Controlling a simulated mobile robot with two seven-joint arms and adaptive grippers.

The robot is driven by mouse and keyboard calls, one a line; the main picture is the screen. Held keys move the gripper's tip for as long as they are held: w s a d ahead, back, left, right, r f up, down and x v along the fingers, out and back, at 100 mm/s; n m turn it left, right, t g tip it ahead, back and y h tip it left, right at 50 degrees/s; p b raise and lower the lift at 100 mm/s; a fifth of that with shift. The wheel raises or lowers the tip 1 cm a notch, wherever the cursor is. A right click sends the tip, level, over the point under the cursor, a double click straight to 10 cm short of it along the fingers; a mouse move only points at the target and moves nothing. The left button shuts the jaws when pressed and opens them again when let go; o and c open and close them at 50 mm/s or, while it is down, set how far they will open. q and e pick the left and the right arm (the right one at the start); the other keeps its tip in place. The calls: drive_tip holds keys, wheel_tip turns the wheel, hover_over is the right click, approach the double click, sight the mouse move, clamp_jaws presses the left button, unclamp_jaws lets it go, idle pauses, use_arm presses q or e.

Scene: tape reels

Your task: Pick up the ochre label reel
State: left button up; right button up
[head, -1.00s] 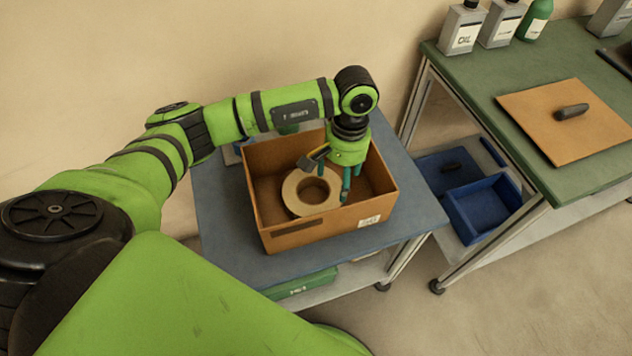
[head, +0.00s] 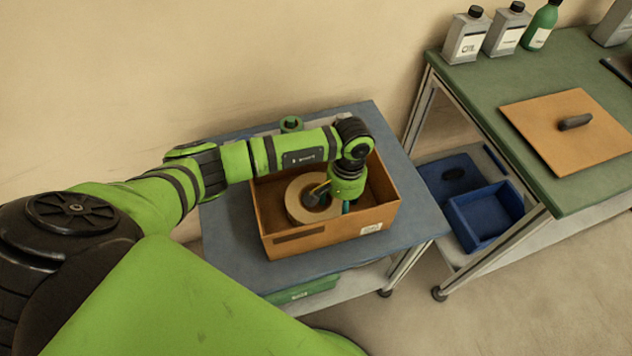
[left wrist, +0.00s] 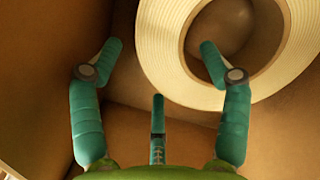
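The ochre label reel (head: 298,193) is a wide pale tan ring. It lies in the cardboard box (head: 318,238), toward its left side. My left gripper (head: 337,208) is down inside the box at the reel's right part and hides some of it. In the left wrist view the reel (left wrist: 163,45) fills the upper right. The left gripper's fingers (left wrist: 160,58) are apart with nothing held. One fingertip lies outside the rim and one over the hole's edge, with the ring's band between them. Whether they touch it I cannot tell. My right gripper is not in view.
The box stands on a blue-topped cart (head: 225,245); a green object (head: 291,124) is behind it. To the right is a green bench (head: 470,95) with bottles and a brown board (head: 570,145). A blue bin (head: 485,215) sits on its lower shelf.

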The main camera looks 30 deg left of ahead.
use_arm(q)
clamp_jaws()
drive_tip(key=shift+r, duration=0.1)
